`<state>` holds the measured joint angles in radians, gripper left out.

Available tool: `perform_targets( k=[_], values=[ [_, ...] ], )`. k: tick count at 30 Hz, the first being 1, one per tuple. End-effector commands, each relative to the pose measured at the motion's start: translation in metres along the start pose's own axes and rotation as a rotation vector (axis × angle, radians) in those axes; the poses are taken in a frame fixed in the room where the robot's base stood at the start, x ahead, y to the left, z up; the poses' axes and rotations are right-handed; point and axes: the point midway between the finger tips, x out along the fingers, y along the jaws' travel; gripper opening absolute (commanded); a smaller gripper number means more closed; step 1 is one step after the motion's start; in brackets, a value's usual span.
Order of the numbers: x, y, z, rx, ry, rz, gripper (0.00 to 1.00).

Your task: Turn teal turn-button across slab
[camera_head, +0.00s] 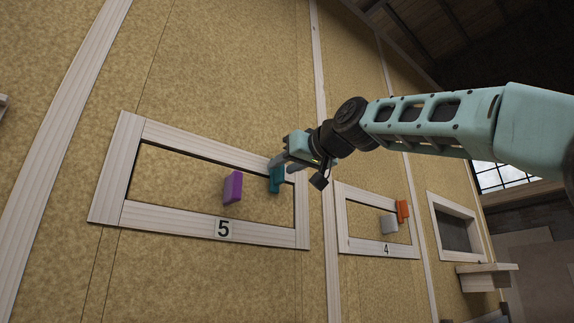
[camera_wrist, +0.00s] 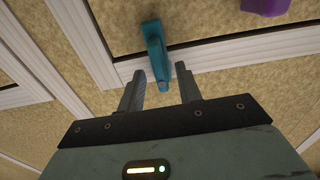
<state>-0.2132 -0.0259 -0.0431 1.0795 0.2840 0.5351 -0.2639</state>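The teal turn-button (camera_head: 276,181) is at the upper right part of the slab (camera_head: 180,180) in the white frame marked 5 (camera_head: 160,217), near the top rail. A purple block (camera_head: 233,188) sits on the slab to its left. My gripper (camera_head: 281,163) is at the teal button and partly covers it in the head view. In the wrist view, the gripper (camera_wrist: 160,88) is open, with a finger on each side of the button's near end (camera_wrist: 155,46). Gaps show on both sides, and the button crosses the white rail. Contact is not visible.
Further right are a framed opening (camera_head: 455,228) and a small ledge (camera_head: 487,268).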

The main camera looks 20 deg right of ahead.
Motion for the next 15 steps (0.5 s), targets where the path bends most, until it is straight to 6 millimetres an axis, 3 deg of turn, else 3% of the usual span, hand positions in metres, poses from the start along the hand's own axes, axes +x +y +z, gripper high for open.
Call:
perform_targets(
  k=[8,15],
  values=[
    [-0.008,0.0,0.001,0.001,0.001,0.0,0.35],
    [-0.055,0.0,0.004,0.001,0.004,0.001,0.35]
  ],
)
